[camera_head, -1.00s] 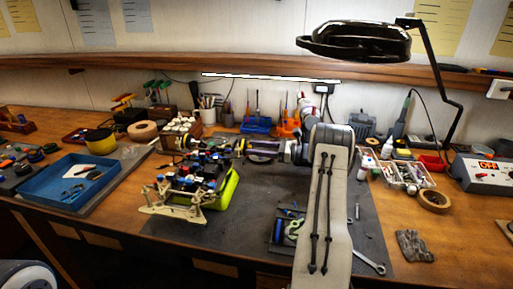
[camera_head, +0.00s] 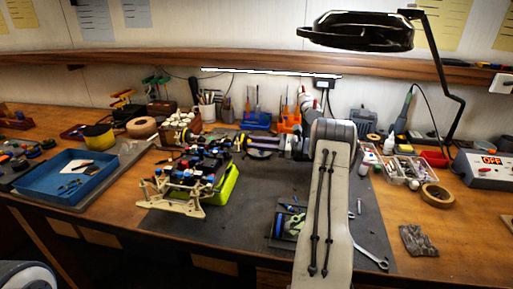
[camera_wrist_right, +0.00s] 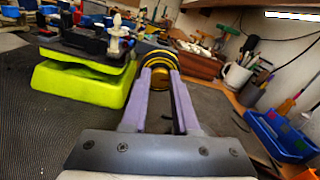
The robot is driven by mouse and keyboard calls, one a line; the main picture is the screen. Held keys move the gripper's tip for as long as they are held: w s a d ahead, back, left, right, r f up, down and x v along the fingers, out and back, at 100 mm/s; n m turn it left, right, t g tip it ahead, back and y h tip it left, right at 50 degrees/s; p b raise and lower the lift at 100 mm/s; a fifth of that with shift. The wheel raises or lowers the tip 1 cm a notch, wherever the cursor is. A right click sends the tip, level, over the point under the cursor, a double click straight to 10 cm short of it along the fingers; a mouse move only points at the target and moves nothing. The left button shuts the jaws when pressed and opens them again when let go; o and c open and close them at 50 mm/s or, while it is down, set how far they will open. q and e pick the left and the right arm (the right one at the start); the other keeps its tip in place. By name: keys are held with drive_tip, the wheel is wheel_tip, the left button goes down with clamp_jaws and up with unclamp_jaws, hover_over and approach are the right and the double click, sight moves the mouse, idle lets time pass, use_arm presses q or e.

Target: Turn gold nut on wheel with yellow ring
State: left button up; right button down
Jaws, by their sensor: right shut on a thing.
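The RC car (camera_head: 195,165) stands on its stand over a bright green box (camera_head: 226,186). Its wheel with the yellow ring (camera_head: 239,143) is at the car's right far side; in the right wrist view the yellow ring (camera_wrist_right: 157,54) shows just beyond my fingertips. My right gripper (camera_head: 247,146) reaches in from the right, level with that wheel. In the right wrist view its purple fingers (camera_wrist_right: 160,76) are shut at the wheel's centre, around the gold nut (camera_wrist_right: 160,92), which is partly hidden between them. My left gripper is not in view.
A blue tray (camera_head: 97,180) lies at the left. A blue holder (camera_head: 256,122) and an orange holder (camera_head: 288,124) with tools stand behind the gripper. A parts tray (camera_head: 407,176) and a tape roll (camera_head: 436,195) are at the right. The grey mat (camera_head: 250,215) in front is mostly clear.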

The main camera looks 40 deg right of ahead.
drive_tip(key=n+b, duration=0.4)
drive_tip(key=b, duration=0.1)
drive_tip(key=n+b, duration=0.4)
drive_tip(key=b, duration=0.1)
drive_tip(key=n+b, duration=0.5)
drive_tip(key=shift+s+f, duration=0.1)
drive_tip(key=shift+f, duration=0.3)
drive_tip(key=shift+r+n+b, duration=0.2)
drive_tip(key=shift+n+b, duration=1.1)
drive_tip(key=shift+b, duration=0.05)
drive_tip(key=c, duration=0.6)
unclamp_jaws()
drive_tip(key=shift+c, duration=0.2)
drive_tip(key=p+v, duration=0.1)
drive_tip(key=v, duration=0.9)
drive_tip(key=shift+s+d, duration=0.15)
